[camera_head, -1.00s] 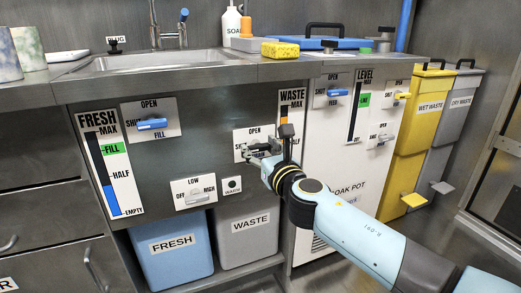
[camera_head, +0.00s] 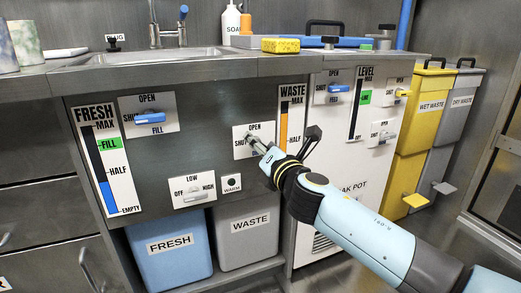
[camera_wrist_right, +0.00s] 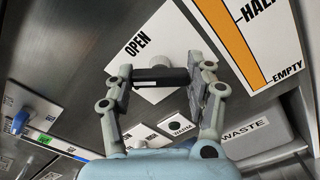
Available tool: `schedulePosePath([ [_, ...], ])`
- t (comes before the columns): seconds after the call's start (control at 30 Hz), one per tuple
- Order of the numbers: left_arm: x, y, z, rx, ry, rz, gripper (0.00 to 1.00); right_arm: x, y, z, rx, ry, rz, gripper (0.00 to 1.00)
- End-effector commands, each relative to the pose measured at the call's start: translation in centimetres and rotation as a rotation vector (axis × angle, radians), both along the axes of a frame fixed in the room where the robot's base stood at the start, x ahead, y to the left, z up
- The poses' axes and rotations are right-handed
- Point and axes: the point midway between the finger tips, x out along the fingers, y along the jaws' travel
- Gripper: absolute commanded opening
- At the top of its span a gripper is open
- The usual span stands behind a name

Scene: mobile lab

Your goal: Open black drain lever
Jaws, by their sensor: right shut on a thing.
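The black drain lever (camera_wrist_right: 158,78) is a short dark bar in front of a white plate (camera_wrist_right: 172,40) marked OPEN. In the right wrist view it lies level across the picture, between the two fingers of my right gripper (camera_wrist_right: 163,76), which is shut on it. In the head view my right gripper (camera_head: 256,144) is at that plate, left of the WASTE gauge (camera_head: 290,118), and hides most of the lever. I cannot tell exactly how far the lever is turned. My left gripper is not in view.
A blue lever (camera_head: 149,118) is on a plate further left. The LOW/OFF/HIGH switch (camera_head: 194,194) and the WARM button (camera_head: 231,183) are just below my gripper. Blue FRESH (camera_head: 170,260) and grey WASTE (camera_head: 250,245) bins stand under the counter. The sink (camera_head: 150,55) is above.

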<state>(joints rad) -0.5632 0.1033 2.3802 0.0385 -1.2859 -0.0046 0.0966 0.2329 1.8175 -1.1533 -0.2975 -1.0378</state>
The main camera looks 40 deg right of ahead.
Motion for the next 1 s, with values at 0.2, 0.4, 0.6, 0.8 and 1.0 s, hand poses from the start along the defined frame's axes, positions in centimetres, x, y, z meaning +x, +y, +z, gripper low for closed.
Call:
schedulePosePath([
  [0.2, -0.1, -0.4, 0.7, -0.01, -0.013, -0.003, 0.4, 0.0, 0.0, -0.3, 0.201, -0.045, 0.0, 0.22],
  [0.4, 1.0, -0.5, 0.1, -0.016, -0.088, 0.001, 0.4, -0.1, -0.1, -0.4, 0.378, -0.088, -0.002, 0.22],
  [0.6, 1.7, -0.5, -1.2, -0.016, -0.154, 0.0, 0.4, -0.1, -0.1, -0.4, 0.533, -0.124, -0.001, 0.22],
  [0.8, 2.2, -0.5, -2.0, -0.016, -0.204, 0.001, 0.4, -0.1, -0.1, -0.4, 0.645, -0.151, -0.002, 0.22],
  [1.0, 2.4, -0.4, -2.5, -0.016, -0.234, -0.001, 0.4, -0.1, -0.1, -0.3, 0.708, -0.167, -0.003, 0.22],
])
